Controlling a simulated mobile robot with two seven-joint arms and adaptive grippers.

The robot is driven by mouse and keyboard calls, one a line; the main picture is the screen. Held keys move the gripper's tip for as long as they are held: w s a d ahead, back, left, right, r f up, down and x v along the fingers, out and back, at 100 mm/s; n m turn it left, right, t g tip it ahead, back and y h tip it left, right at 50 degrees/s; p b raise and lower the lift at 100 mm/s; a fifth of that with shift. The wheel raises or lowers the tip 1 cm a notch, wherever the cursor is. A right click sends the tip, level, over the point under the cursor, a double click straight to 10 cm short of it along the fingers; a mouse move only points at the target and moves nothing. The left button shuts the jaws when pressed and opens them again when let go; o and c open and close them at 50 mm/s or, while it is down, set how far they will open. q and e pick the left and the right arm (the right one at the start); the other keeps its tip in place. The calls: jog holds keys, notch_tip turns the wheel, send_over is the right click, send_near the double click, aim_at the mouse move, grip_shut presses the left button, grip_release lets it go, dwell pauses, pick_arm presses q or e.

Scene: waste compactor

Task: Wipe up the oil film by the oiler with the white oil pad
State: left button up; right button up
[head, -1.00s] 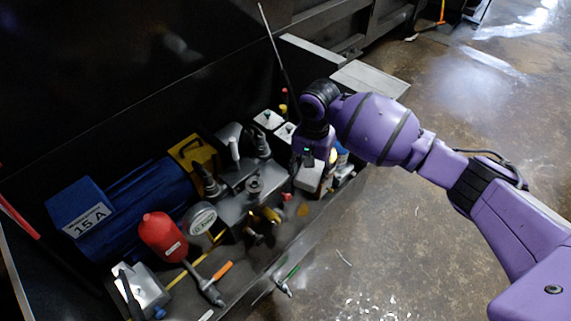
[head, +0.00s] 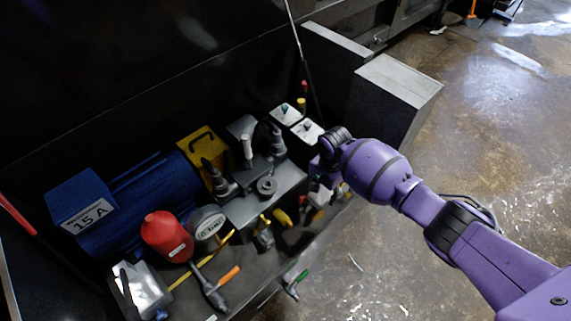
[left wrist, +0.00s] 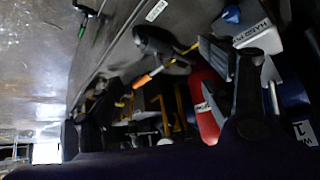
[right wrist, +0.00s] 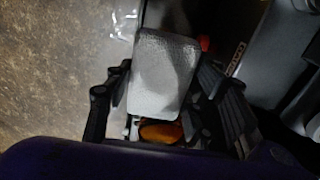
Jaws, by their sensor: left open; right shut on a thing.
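The white oil pad (right wrist: 160,75) is a pale textured block in the right wrist view. My right gripper (right wrist: 165,85) is shut on it, with a dark finger on each side. In the head view my right gripper (head: 322,175) is at the front right of the equipment shelf, beside the white-topped boxes, and the pad is mostly hidden there. An amber rounded thing (right wrist: 160,133) shows just below the pad; I cannot tell whether it is the oiler. I cannot make out the oil film. My left gripper (left wrist: 155,90) is open and empty in the left wrist view.
The shelf (head: 245,285) holds a blue motor (head: 140,205), a red bottle (head: 167,237), a round gauge (head: 207,222), a grey block with fittings (head: 262,195) and an orange-handled tool (head: 228,275). A grey cabinet (head: 400,85) stands behind my right arm. Open floor lies at right.

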jog(key=shift+f, duration=0.1)
notch_tip(320, 180, down, 4)
jog(key=shift+s+r+b, duration=0.15)
jog(key=shift+b, duration=0.6)
notch_tip(320, 180, down, 6)
jog(key=b, duration=0.3)
jog(key=shift+f+b, duration=0.4)
jog(key=shift+f, duration=0.3)
jog(key=shift+f+b, duration=0.35)
jog(key=shift+f, duration=0.15)
pick_arm(q)
jog(key=f, duration=0.5)
jog(key=shift+s+d+f, duration=0.25)
jog(key=shift+s+f, duration=0.1)
pick_arm(e)
jog(key=shift+f, duration=0.25)
pick_arm(q)
jog(key=shift+s+g, duration=0.3)
jog(key=shift+s, duration=0.15)
jog(key=shift+s+f, duration=0.1)
jog(key=shift+f, duration=0.15)
pick_arm(e)
jog(key=shift+f, duration=0.25)
